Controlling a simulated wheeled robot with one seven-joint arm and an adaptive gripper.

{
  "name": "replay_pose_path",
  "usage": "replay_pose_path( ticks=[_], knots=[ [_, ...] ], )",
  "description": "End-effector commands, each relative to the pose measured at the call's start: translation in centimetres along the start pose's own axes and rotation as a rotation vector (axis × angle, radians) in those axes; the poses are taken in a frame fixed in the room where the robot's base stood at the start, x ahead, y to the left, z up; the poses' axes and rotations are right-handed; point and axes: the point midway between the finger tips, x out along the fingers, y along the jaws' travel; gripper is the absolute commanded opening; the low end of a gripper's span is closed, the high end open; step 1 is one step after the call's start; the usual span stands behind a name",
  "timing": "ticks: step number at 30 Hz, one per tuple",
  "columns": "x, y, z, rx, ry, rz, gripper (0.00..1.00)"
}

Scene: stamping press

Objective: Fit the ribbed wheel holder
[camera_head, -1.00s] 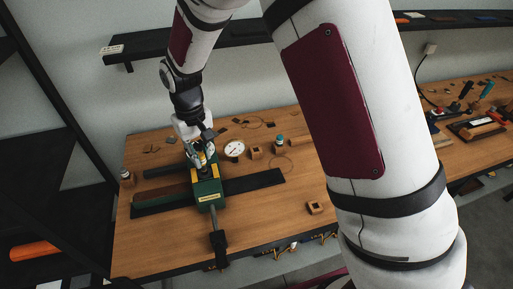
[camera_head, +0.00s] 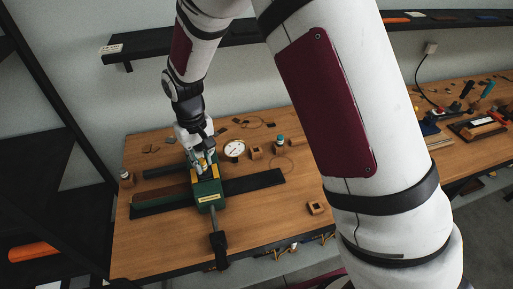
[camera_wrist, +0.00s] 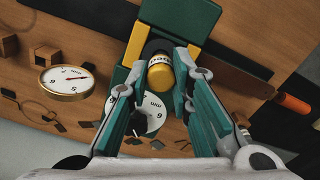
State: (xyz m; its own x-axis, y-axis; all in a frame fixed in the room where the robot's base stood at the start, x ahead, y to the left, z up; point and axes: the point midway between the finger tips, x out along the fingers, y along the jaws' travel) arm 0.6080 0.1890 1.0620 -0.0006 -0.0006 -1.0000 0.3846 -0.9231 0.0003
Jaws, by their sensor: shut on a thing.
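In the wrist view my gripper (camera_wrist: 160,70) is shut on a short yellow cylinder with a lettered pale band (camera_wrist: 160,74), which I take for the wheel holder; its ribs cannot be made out. It sits between the fingertips, in front of the green press (camera_wrist: 182,14) with its yellow side strips. In the head view my gripper (camera_head: 201,158) is low over the top of the green press (camera_head: 208,194). The fingers hide the held part there, and I cannot tell whether it touches the press.
A round dial gauge (camera_head: 234,149), small wooden blocks (camera_head: 255,153) and a teal-topped bottle (camera_head: 279,145) stand right of the press. A white numbered disc (camera_wrist: 152,118) shows partly behind the fingers. A small bottle (camera_head: 127,178) stands left. The front right table is mostly clear.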

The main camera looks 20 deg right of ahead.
Motion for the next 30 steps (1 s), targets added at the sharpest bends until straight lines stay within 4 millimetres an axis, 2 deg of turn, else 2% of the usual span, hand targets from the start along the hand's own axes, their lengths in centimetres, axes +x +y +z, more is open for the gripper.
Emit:
replay_pose_path(
  ticks=[15, 26, 27, 29, 30],
  knots=[
    [1.4, 0.0, 0.0, 0.000, -0.001, 0.000, 0.00],
    [1.5, 0.0, 0.0, 0.000, -0.001, 0.000, 0.00],
    [1.5, 0.0, 0.0, 0.000, -0.001, 0.000, 0.27],
    [1.5, 0.0, 0.0, 0.000, -0.001, 0.000, 0.40],
    [1.5, 0.0, 0.0, 0.000, -0.001, 0.000, 0.43]
  ],
)
